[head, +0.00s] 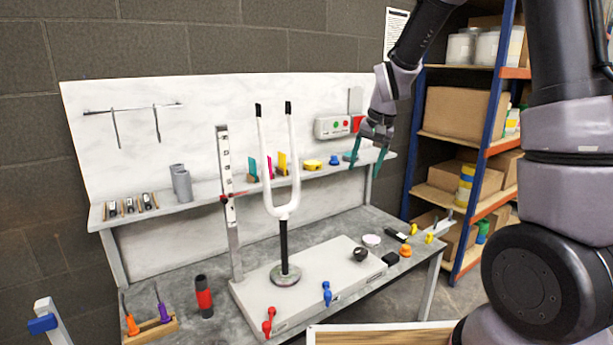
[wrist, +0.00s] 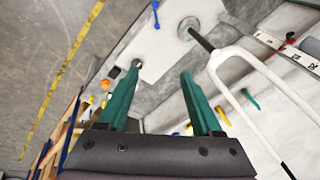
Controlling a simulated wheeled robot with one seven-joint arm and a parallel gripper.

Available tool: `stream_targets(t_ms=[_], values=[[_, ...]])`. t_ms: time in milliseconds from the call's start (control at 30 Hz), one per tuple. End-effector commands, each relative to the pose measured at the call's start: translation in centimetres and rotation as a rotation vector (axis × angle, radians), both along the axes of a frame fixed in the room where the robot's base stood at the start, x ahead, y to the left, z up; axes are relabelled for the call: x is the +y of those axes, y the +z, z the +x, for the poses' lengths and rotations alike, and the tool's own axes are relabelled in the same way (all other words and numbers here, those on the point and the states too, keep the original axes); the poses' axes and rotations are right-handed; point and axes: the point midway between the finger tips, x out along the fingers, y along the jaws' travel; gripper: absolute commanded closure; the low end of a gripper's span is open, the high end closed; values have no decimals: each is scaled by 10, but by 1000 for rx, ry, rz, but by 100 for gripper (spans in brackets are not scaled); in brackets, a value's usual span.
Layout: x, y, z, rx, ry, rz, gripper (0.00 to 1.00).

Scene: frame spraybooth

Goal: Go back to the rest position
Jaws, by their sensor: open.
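My gripper (head: 367,148) is raised in the air to the right of the white fork, at about the height of the bench's shelf. Its two green fingers are spread apart with nothing between them, as the wrist view (wrist: 156,95) also shows. The white fork (head: 282,211) stands upright on a dark post with a round base, on the pale plate (head: 245,290) of the workbench. It shows at the right of the wrist view (wrist: 245,85), apart from the fingers.
The workbench (head: 215,285) carries a black-red cylinder (head: 203,297), red (head: 268,322) and blue (head: 327,293) clamps and a measuring column (head: 228,200). Its shelf (head: 205,190) holds small coloured items. A loaded rack (head: 478,150) stands at right. Open air surrounds my gripper.

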Motion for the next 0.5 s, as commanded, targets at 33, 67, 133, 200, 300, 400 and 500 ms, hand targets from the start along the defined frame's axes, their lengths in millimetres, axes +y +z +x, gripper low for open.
stream_targets(t_ms=[33, 67, 133, 200, 300, 400, 500], values=[[-10, 26, -12, -31, -10, 12, 33], [-15, 38, -19, -44, -12, 16, 33], [-26, 64, -38, -76, -19, 26, 33], [-37, 87, -58, -107, -26, 34, 33], [-52, 116, -89, -154, -37, 43, 33], [-65, 139, -121, -202, -47, 47, 33], [-75, 155, -155, -248, -56, 48, 33]])
